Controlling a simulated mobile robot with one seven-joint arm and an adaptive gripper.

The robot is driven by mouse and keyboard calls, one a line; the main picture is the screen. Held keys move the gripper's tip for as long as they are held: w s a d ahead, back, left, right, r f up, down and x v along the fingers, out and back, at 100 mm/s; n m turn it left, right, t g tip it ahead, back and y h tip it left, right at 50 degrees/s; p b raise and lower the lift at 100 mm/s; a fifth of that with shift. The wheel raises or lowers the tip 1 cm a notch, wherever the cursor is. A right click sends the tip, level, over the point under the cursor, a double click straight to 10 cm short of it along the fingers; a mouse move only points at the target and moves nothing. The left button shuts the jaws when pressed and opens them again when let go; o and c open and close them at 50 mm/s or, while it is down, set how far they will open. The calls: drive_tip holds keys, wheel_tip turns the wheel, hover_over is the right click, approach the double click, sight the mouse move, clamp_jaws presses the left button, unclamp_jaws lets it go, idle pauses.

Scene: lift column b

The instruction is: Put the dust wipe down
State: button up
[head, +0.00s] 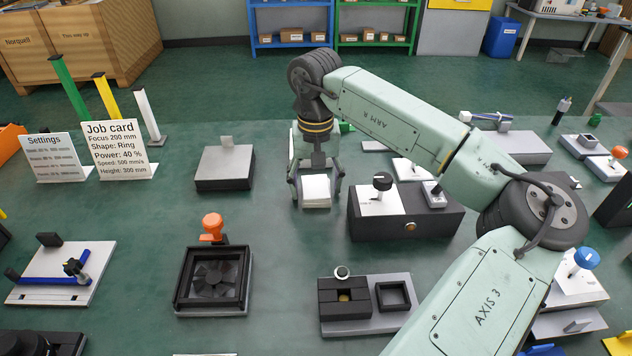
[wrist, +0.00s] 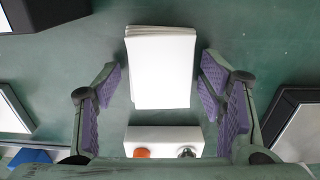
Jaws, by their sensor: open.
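The dust wipe (wrist: 162,68) is a white, folded, layered stack. In the head view the wipe (head: 316,188) appears to lie flat on the green table, just below my gripper (head: 317,190). In the wrist view my gripper (wrist: 160,85) is open, with its purple-padded fingers on either side of the wipe. A strip of green shows between each finger and the wipe, so neither pad seems to touch it. How high the fingertips are above the table is hard to tell.
A white block with an orange and a grey knob (wrist: 163,140) is near the gripper in the wrist view. A dark box with knobs (head: 405,222) stands close on the right. A grey block (head: 224,170) stands on the left. Clear table lies in front of the wipe.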

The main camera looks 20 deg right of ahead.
sight(316, 186)
wheel_tip(316, 186, up, 12)
drive_tip(key=shift+r+b, duration=0.15)
drive_tip(key=shift+b, duration=0.3)
